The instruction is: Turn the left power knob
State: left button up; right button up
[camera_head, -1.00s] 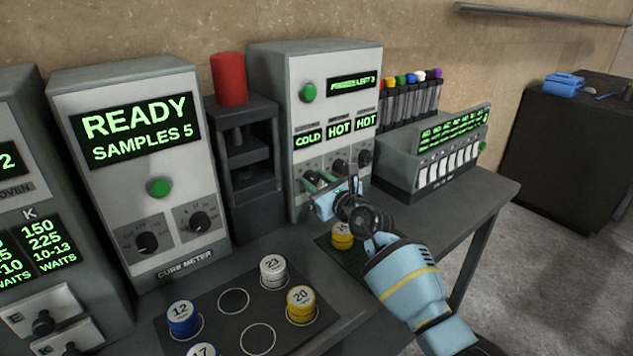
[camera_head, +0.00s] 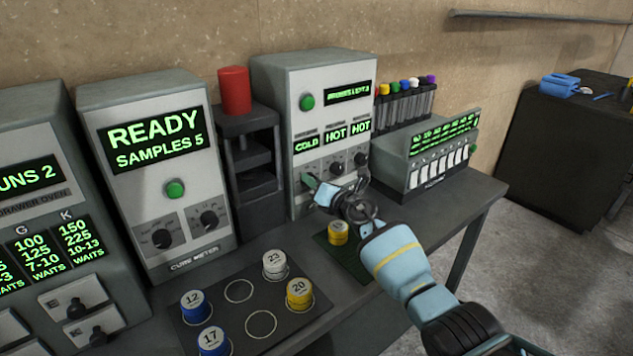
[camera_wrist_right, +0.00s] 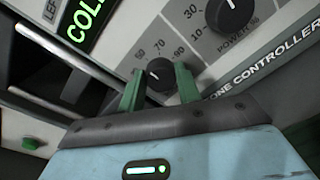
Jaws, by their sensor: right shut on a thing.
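The zone controller (camera_head: 292,125) is a tall grey box with three black power knobs under green COLD, HOT, HOT displays. My right gripper (camera_head: 309,181) is at the left power knob, under COLD, and its body largely hides that knob in the head view. In the right wrist view the left power knob (camera_wrist_right: 157,77) sits between the green fingertips, and my right gripper (camera_wrist_right: 158,86) is shut on it. The middle knob (camera_wrist_right: 230,14) is above right of the fingers there; it also shows in the head view (camera_head: 337,167). My left gripper is not in view.
A press with a red cylinder (camera_head: 235,90) stands left of the controller. A yellow-lidded pot (camera_head: 338,232) sits on a green mat below my right gripper. A tray (camera_head: 275,300) with several numbered pots lies in front. A switch box (camera_head: 432,155) stands to the right.

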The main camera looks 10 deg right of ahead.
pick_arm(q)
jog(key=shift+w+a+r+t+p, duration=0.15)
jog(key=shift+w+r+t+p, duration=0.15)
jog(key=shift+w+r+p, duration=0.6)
pick_arm(e)
jog(key=shift+d+f+m+y, duration=0.1)
jog(key=shift+m+y, duration=0.05)
jog(key=shift+m, duration=2.7)
jog(key=shift+a+f+m+y, duration=0.1)
jog(key=shift+m+y, duration=0.1)
jog(key=shift+m, duration=2.6)
jog(key=shift+d+f+m+y, duration=0.1)
jog(key=shift+m+y, duration=0.05)
jog(key=shift+m, duration=2.7)
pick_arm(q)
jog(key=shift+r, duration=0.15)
pick_arm(e)
jog(key=o, duration=1)
jog(key=shift+c, duration=0.2)
jog(key=shift+d, duration=0.15)
